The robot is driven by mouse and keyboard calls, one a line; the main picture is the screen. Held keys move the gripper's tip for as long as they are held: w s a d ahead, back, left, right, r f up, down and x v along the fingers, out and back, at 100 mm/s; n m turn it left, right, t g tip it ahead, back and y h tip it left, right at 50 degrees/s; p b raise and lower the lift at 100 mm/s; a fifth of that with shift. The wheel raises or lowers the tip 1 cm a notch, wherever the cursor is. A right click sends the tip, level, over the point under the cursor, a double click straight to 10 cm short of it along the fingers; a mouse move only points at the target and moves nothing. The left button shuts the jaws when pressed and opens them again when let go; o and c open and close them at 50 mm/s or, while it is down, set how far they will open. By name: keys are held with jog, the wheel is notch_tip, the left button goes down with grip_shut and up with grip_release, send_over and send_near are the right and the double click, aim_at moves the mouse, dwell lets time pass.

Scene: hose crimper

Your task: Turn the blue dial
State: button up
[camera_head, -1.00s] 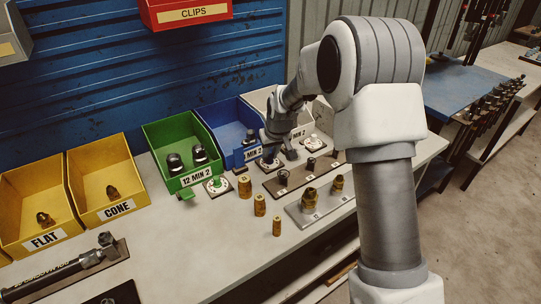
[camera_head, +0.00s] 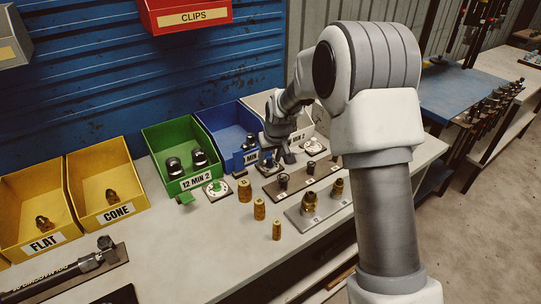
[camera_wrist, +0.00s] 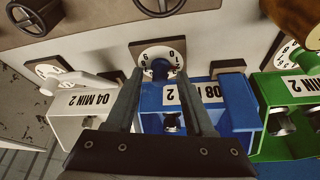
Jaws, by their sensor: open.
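The blue dial is a white numbered disc with a blue knob (camera_wrist: 158,68), in front of the blue bin (camera_wrist: 240,108) labelled 08 MIN 2. In the wrist view the knob shows between the two fingertips of my gripper (camera_wrist: 160,77). The jaws are open, one finger on each side of the knob in this view. I cannot tell how far the tips are above it or whether they touch it. In the head view my gripper (camera_head: 279,151) hangs in front of the blue bin (camera_head: 230,124) and partly hides the dial (camera_head: 266,164).
A green dial (camera_head: 216,188) stands before the green bin (camera_head: 155,140), and a white dial (camera_head: 314,147) lies to the right. Brass fittings (camera_head: 259,209) and fitting plates (camera_head: 325,212) stand nearby on the bench. Yellow bins (camera_head: 92,175) are at the left.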

jog(key=p+v, duration=0.1)
jog(key=v, duration=1.6)
jog(key=shift+s+r, duration=0.15)
